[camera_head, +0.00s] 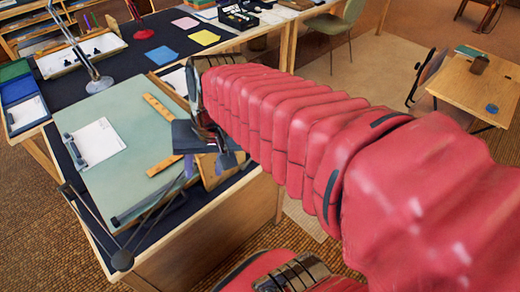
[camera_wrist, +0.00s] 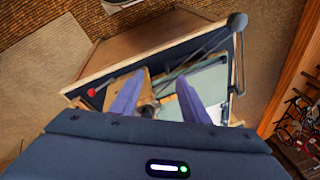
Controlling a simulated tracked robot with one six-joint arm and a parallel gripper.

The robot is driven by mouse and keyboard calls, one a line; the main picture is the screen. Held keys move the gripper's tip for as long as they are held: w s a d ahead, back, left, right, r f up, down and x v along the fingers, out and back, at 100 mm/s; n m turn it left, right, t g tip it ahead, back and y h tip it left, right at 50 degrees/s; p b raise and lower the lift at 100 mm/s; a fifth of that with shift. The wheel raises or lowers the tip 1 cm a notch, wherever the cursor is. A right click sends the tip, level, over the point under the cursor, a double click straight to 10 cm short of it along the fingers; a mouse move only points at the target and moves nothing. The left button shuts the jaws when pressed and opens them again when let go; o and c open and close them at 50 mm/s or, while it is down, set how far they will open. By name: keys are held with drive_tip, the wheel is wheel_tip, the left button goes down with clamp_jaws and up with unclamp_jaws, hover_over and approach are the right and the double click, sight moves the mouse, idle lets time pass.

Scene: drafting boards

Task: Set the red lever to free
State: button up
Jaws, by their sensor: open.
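A small red knob, apparently the end of the red lever (camera_wrist: 91,92), shows at the left part of the desk in the wrist view. Its setting is too small to read. In the head view I cannot make it out; my arm covers that part of the desk. My gripper (camera_wrist: 161,78) is open, its two bluish fingers apart, with nothing seen held between them. It hangs over the desk, to the right of the red knob in the wrist view. In the head view my gripper (camera_head: 200,145) is at the right edge of the green drafting board (camera_head: 135,108), partly hidden by my arm.
A wooden ruler (camera_head: 164,166) and a white clipboard (camera_head: 98,142) lie on the board. Blue trays (camera_head: 22,98) stand left.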

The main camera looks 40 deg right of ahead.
drive_tip(key=w+d+f+m+y, duration=0.4)
drive_tip(key=d+f+m, duration=0.1)
drive_tip(key=d+m, duration=0.4)
drive_tip(key=w+d+f+m+y, duration=0.3)
drive_tip(key=w+d+f+m, duration=0.15)
drive_tip(key=d+m, duration=0.4)
drive_tip(key=s+d+f+m+t+y, duration=0.1)
drive_tip(key=s+d+f+m+t, duration=0.1)
drive_tip(key=d+f+m, duration=0.4)
drive_tip(key=s+d+f+m+t, duration=0.3)
drive_tip(key=d+f+m+t, duration=0.2)
drive_tip(key=d, duration=0.8)
wheel_tip(320, 180, down, 2)
drive_tip(key=shift+s+d+f+m+t+y, duration=0.1)
drive_tip(key=shift+s+d+m+t+y, duration=0.25)
drive_tip(key=shift+m, duration=0.7)
drive_tip(key=shift+w+a, duration=0.1)
drive_tip(key=shift+w, duration=0.05)
drive_tip(key=x, duration=1.3)
drive_tip(key=shift+w+a+f, duration=0.15)
drive_tip(key=shift+w+a, duration=0.05)
drive_tip(key=shift+w, duration=0.05)
drive_tip(key=shift+c, duration=0.5)
